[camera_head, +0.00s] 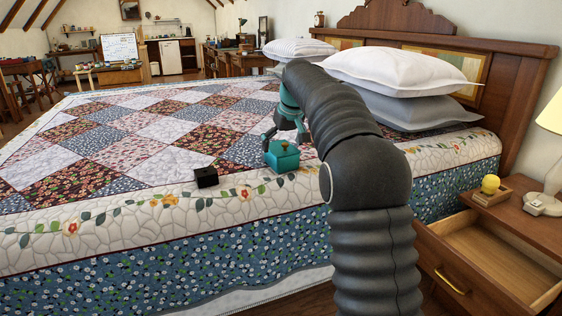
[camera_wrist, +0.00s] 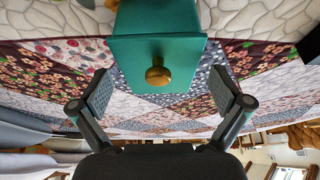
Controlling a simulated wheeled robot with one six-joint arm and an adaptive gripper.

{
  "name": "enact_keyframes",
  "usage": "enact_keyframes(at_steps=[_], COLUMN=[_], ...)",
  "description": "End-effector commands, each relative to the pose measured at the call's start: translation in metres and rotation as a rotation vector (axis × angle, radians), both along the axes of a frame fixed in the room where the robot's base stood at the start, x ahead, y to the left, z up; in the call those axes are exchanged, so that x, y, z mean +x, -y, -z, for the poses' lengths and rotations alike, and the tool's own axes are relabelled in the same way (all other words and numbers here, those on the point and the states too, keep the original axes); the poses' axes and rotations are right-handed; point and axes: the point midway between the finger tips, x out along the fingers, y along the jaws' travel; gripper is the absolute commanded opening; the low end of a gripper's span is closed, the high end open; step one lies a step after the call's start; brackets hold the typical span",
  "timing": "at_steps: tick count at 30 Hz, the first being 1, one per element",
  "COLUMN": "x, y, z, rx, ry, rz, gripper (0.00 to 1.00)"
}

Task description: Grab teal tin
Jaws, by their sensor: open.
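The teal tin (camera_head: 282,156) sits on the patchwork quilt near the bed's near edge in the head view. It is a small box with a brass knob on its lid. In the wrist view the teal tin (camera_wrist: 160,52) is at the top middle, with its round knob pointing toward the camera. My gripper (camera_head: 285,128) is just above and behind the tin in the head view. In the wrist view my gripper (camera_wrist: 163,92) is open, one finger on each side of the knob's line, with nothing between the pads. The arm hides part of the bed.
A small black box (camera_head: 206,177) lies on the quilt (camera_head: 130,150) to the left of the tin. Pillows (camera_head: 398,70) are stacked at the headboard. An open drawer (camera_head: 490,258) and a nightstand with a yellow ball (camera_head: 490,184) and a lamp stand at right.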

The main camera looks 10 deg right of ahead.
Motion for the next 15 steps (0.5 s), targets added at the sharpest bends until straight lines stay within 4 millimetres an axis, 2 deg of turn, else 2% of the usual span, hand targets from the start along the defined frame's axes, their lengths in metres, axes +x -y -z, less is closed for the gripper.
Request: enact_keyframes(at_steps=[1, 5, 12, 13, 15], x=[0.004, 0.009, 0.011, 0.011, 0.011], y=[0.0, -0.002, -0.002, -0.002, -0.002], z=[0.009, 0.023, 0.025, 0.025, 0.025], rx=[0.001, 0.0, 0.0, 0.0, 0.0], ry=[-0.002, -0.001, 0.001, 0.001, 0.001], rz=[0.001, 0.0, 0.0, 0.0, 0.0], gripper=[1.0, 1.0, 1.0, 0.97, 0.8])
